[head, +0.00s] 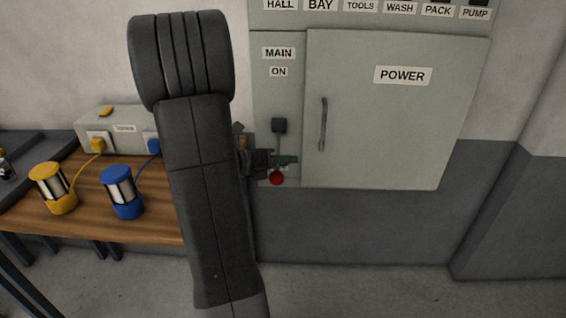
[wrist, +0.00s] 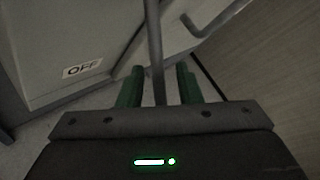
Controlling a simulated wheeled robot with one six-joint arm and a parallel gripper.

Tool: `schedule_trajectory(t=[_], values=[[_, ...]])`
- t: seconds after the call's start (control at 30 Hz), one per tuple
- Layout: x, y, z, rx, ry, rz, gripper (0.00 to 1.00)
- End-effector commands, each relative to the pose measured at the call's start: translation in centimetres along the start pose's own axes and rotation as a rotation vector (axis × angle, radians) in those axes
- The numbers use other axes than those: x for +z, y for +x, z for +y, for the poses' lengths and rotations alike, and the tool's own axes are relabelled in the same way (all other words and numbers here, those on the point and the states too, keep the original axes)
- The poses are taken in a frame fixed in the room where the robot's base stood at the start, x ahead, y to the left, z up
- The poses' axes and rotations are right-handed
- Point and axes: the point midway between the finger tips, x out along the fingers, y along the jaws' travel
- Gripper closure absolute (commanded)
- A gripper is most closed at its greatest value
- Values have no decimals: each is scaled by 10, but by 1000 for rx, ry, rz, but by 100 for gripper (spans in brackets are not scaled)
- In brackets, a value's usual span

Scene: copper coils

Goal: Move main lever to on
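The main lever is a thin rod hanging down from a black pivot block (head: 279,125) on the left strip of the grey power cabinet. Its red knob (head: 276,178) is at the lower end. The lever rod (wrist: 155,45) also shows in the wrist view. My gripper (head: 287,160) is at the lower part of the lever, just above the knob. In the wrist view its green fingers (wrist: 160,70) stand on either side of the rod, with small gaps visible. The "ON" label (head: 278,72) is above the pivot. The "OFF" label (wrist: 82,69) shows in the wrist view.
The cabinet door (head: 390,120) is closed, with a vertical handle (head: 323,124) right of the lever. A wooden bench (head: 95,200) with a yellow lantern (head: 54,188) and a blue lantern (head: 122,191) stands at left. My arm covers part of the bench and wall.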

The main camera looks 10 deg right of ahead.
Motion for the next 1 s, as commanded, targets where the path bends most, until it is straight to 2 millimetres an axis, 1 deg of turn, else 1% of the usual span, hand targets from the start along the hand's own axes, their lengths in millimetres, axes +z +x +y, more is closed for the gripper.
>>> schedule_trajectory(t=[0.2, 0.37, 0.73, 1.0], values=[[0, 0, 0, 0, 0, 0, 68], [0, 0, 0, 0, 0, 0, 100], [1, -1, -2, 1, -7, 5, 100], [5, -7, -11, 12, -63, 43, 100]])
